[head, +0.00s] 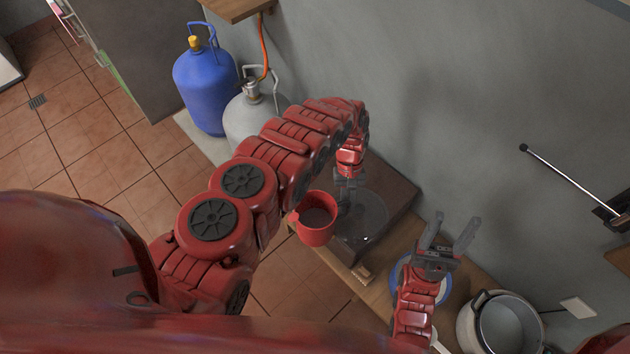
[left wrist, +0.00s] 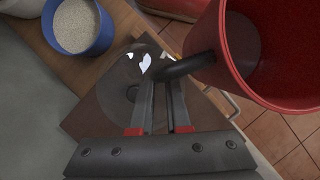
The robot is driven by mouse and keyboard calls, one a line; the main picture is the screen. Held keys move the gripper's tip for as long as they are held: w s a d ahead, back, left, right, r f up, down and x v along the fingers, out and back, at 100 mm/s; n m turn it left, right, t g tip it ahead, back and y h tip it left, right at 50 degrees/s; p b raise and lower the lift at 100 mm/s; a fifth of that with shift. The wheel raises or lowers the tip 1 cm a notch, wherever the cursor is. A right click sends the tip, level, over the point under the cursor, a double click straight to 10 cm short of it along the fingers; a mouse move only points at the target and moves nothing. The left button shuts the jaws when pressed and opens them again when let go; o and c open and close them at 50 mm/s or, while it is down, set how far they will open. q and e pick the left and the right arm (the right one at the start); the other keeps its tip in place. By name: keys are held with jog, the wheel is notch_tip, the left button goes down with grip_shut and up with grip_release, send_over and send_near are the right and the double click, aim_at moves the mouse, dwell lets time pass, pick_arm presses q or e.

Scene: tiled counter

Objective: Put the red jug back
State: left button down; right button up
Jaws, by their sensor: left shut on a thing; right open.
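The red jug (head: 317,232) hangs upright over the front edge of the wooden counter, its open top facing up. It also shows large at the upper right of the left wrist view (left wrist: 285,85). My left gripper (head: 347,197) is shut on the jug's dark handle (left wrist: 187,67), to the right of the jug's body in the head view. The fingertips (left wrist: 163,82) meet at the handle in the left wrist view. My right gripper (head: 453,232) is open and empty, near the wall and right of the jug.
A clear round glass thing (head: 372,212) is on a dark brown board (head: 398,190) below my left gripper. A blue container of pale grains (left wrist: 104,38) stands nearby. A metal pot (head: 468,325) is at the lower right. Blue (head: 205,90) and grey (head: 245,125) gas bottles stand left.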

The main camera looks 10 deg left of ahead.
pick_arm(q)
jog(key=w+a+f+n+t+h, duration=0.1)
jog(key=a+n+t, duration=0.3)
jog(key=a+n, duration=0.55)
jog(key=w+a+n+t+h, duration=0.25)
jog(key=a+n, duration=0.45)
jog(key=n, duration=0.6)
jog(key=w+a+f+b, duration=0.2)
jog(key=w+b, duration=0.3)
jog(key=w, duration=0.2)
jog(key=w+a+f+y+b, duration=0.1)
jog(key=w+a+f+b, duration=0.2)
jog(key=w+b, duration=0.3)
jog(key=shift+w+t, duration=0.35)
jog(key=shift+w, duration=0.45)
jog(key=shift+f, duration=0.15)
